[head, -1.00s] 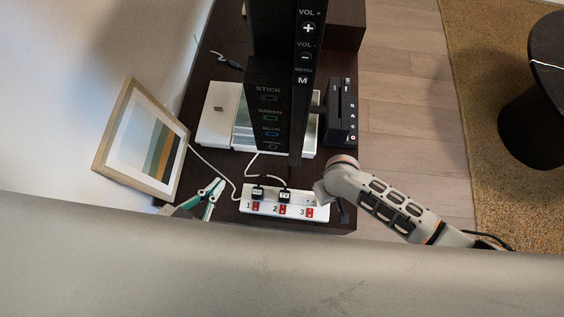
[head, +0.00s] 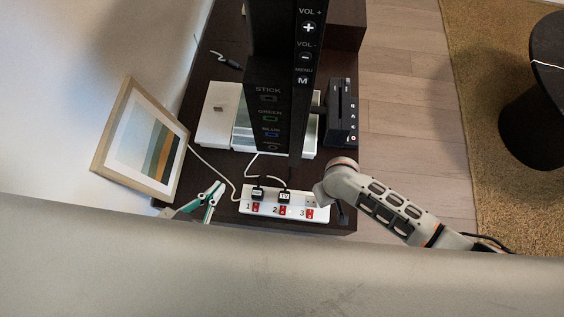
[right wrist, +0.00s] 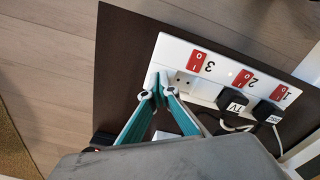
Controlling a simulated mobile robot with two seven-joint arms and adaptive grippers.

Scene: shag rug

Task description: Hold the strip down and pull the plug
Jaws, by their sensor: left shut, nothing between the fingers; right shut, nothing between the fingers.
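The white power strip (head: 318,213) lies on the dark cabinet top, with three red switches numbered 1 to 3. A black plug (head: 257,194) sits in socket 1 and a black plug labelled TV (head: 284,197) in socket 2. Socket 3 is empty. The strip also shows in the right wrist view (right wrist: 212,72), with the TV plug (right wrist: 232,102). My left gripper (head: 217,188), with teal fingers, is shut and empty, left of the strip and apart from it. My right gripper (right wrist: 154,88) is shut, its tips at the strip's socket 3 end; contact is unclear.
A tall black screen (head: 275,90) rises behind the strip. A white box (head: 215,125) and a black device (head: 342,112) flank it. A framed picture (head: 110,150) leans at the left wall. White cables run behind the strip. The cabinet's right edge drops to a wooden floor.

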